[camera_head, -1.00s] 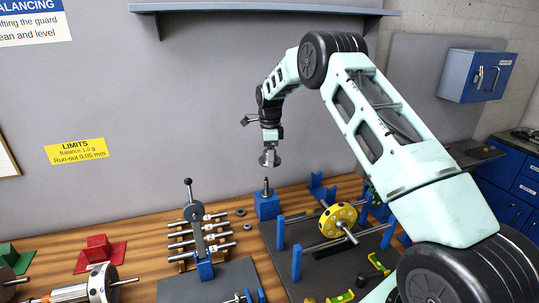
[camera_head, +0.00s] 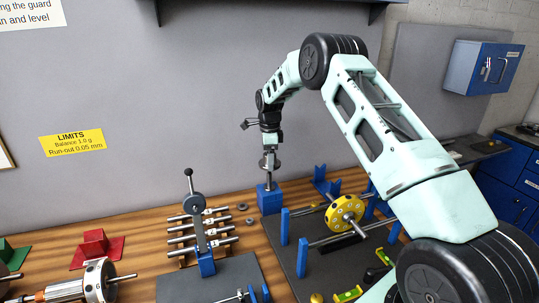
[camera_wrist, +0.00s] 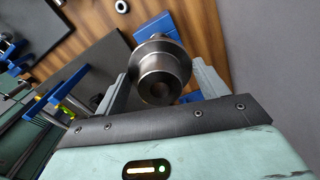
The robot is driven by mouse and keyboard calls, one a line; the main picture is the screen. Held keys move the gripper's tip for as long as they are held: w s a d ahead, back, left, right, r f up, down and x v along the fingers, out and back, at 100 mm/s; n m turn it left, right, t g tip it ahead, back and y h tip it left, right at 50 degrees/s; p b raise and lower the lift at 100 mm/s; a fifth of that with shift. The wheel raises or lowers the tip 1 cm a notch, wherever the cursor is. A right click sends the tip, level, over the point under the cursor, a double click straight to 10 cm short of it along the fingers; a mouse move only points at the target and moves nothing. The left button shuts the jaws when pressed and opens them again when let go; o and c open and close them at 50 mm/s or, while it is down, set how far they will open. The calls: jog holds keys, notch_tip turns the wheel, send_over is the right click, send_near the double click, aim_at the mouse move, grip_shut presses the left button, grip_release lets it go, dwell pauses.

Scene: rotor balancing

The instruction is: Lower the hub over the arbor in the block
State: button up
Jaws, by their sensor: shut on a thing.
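My gripper (camera_head: 270,153) is shut on the steel hub (camera_head: 270,168), a flanged metal cylinder. The blue block (camera_head: 270,201) stands at the back of the bench directly below the hub. The arbor (camera_head: 268,184) is a thin upright pin on the block; its upper part meets the hub's underside in the head view, so I cannot tell whether its tip is inside the bore. In the wrist view the hub (camera_wrist: 163,68) sits between both fingers with its dark bore facing the camera.
Right of the block is a dark plate with blue posts and a yellow disc (camera_head: 343,214) on a shaft. To the left, several metal shafts (camera_head: 200,237) lie on a rack beside a lever stand (camera_head: 199,227). Small dark rings (camera_head: 242,207) lie near the block.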

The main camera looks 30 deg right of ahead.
aim_at(269, 173)
jog(key=shift+f, duration=0.55)
jog(key=shift+f+b, duration=2.35)
jog(key=shift+f, duration=1.65)
dwell(0.6)
jog(key=o, duration=1.2)
jog(key=shift+c, duration=0.2)
jog(key=shift+a+f, duration=0.1)
jog(key=shift+f, duration=0.05)
jog(key=shift+c, duration=0.5)
notch_tip(269, 173, up, 10)
jog(key=p, duration=0.5)
jog(key=shift+p, duration=0.4)
